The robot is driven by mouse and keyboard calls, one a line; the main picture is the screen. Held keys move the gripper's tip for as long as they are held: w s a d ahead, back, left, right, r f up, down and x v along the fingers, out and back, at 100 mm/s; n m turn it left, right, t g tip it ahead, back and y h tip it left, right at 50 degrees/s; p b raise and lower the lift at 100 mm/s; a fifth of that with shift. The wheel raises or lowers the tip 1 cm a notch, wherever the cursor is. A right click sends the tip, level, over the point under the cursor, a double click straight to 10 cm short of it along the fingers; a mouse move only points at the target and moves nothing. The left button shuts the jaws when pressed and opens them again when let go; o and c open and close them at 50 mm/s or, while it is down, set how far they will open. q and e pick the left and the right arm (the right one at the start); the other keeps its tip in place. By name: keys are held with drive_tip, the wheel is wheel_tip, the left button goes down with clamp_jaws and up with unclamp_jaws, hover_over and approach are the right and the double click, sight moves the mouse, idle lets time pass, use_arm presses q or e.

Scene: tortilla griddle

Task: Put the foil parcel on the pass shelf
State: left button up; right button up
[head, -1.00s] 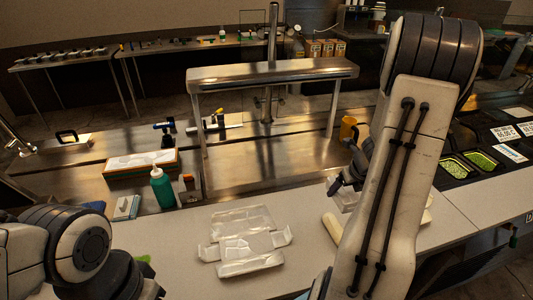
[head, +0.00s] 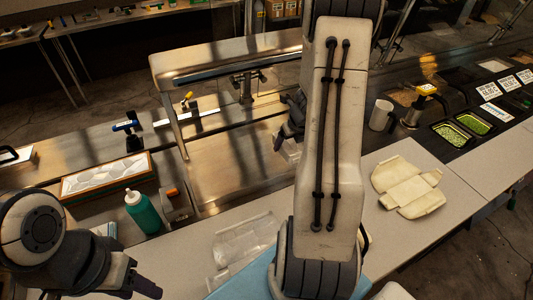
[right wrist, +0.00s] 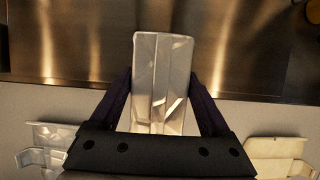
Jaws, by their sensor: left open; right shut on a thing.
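The foil parcel (right wrist: 163,75) is a shiny silver oblong between the two fingers of my right gripper (right wrist: 163,100) in the right wrist view. In the head view, my right gripper (head: 290,132) is shut on the parcel (head: 290,150), which is partly hidden by my right arm. They are over the steel counter, in front of the right part of the pass shelf. The pass shelf (head: 225,62) is a raised steel shelf on legs; my right arm hides its right end. My left gripper (head: 140,287) is open and empty at the lower left.
A foil wrapper (head: 243,243) lies on the front counter, and a cream wrapper (head: 408,187) lies to the right. A white mug (head: 381,115) stands beyond it. The visible shelf top is clear.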

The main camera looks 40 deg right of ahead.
hover_over(266, 158)
drive_tip(key=s, duration=0.2)
wheel_tip(266, 158, down, 4)
drive_tip(key=shift+w+a+f, duration=0.15)
wheel_tip(266, 158, down, 4)
drive_tip(key=b, duration=0.3)
drive_tip(key=shift+b, duration=0.4)
drive_tip(key=shift+f, duration=0.2)
drive_tip(key=o, duration=1.4)
drive_tip(key=shift+r, duration=0.1)
